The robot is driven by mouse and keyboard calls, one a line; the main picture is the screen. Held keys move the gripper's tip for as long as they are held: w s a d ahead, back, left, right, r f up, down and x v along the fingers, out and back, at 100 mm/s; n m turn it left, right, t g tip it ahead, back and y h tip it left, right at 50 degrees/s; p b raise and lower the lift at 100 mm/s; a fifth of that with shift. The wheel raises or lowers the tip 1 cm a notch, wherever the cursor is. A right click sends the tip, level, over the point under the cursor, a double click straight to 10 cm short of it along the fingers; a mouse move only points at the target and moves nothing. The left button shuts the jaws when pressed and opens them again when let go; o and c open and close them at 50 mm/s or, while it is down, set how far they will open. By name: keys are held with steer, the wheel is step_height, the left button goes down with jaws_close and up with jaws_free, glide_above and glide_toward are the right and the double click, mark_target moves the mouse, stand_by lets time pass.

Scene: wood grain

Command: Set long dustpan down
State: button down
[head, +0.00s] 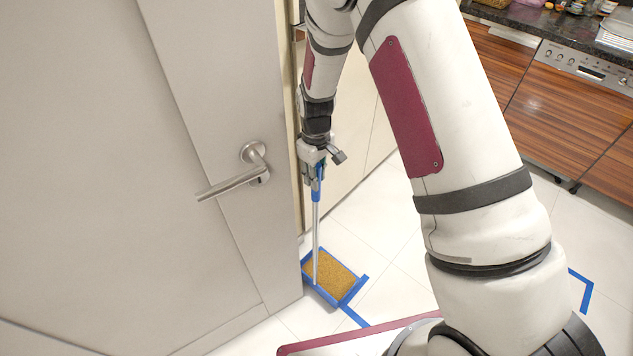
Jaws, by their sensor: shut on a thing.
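The long dustpan has a blue grip, a grey metal shaft (316,231) and a blue pan (348,291) at its foot. The pan looks filled with a tan, grainy surface. It is at the floor beside the door's edge, and the shaft stands nearly upright. I cannot tell whether the pan touches the floor. My gripper (317,172) is shut on the blue grip at the top of the shaft. The fingertips are small and partly hidden by the gripper body.
A grey door (120,180) with a lever handle (232,184) fills the left, close to my gripper. Blue tape (354,316) marks the white tiled floor (395,295). Wooden kitchen cabinets (560,115) with a dark, cluttered counter stand at the upper right. Open floor lies between.

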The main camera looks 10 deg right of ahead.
steer(key=shift+f, duration=1.2)
